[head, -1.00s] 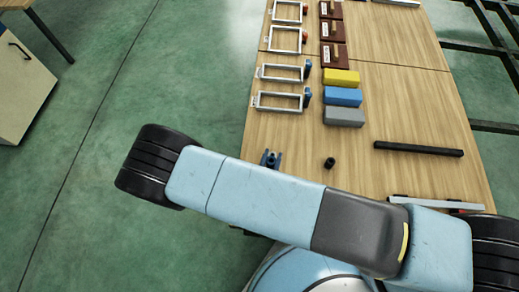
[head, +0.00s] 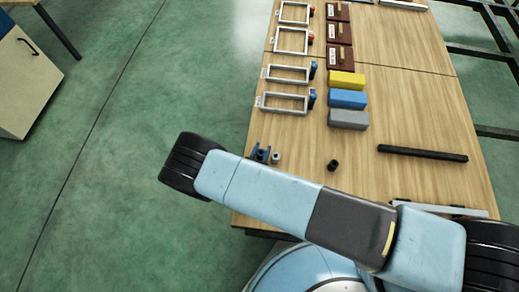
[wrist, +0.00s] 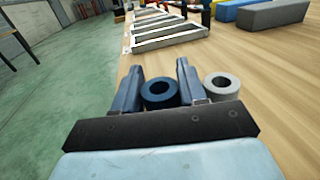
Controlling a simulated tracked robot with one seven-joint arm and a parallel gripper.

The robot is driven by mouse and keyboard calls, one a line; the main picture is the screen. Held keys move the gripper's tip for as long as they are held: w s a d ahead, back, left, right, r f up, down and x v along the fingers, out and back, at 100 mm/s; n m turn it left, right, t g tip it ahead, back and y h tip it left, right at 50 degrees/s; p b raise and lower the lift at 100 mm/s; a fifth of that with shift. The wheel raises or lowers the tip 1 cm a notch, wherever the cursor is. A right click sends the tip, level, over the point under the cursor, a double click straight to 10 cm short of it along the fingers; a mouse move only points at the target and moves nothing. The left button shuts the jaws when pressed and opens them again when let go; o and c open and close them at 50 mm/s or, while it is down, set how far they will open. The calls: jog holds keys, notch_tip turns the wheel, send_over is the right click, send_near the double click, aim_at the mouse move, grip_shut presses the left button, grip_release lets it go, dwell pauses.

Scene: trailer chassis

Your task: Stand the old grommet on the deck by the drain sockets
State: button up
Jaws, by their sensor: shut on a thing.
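My gripper (wrist: 160,85) is shut on a dark blue ring-shaped grommet (wrist: 159,94), with one finger on each side of it. In the head view my gripper (head: 261,152) is at the left edge of the wooden deck (head: 410,110). A pale grey ring (wrist: 221,86) lies just right of the right finger in the wrist view; it also shows in the head view (head: 276,158). A small black cylindrical piece (head: 333,165) stands on the deck further right. No marking shows which ring is old, and I cannot identify the drain sockets.
White frames (head: 285,103) line the deck's left side. Yellow (head: 346,80), blue (head: 347,99) and grey (head: 348,119) blocks sit beside them. A black bar (head: 422,153) lies to the right.

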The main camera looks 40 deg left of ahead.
jog(key=shift+f, duration=0.5)
jog(key=shift+d+f, duration=0.1)
jog(key=shift+f, duration=0.25)
jog(key=shift+f, duration=0.3)
jog(key=o, duration=0.8)
jog(key=shift+s, duration=0.1)
jog(key=shift+r, duration=0.45)
jog(key=v, duration=1.1)
jog(key=shift+s+r, duration=0.25)
jog(key=shift+s, duration=0.1)
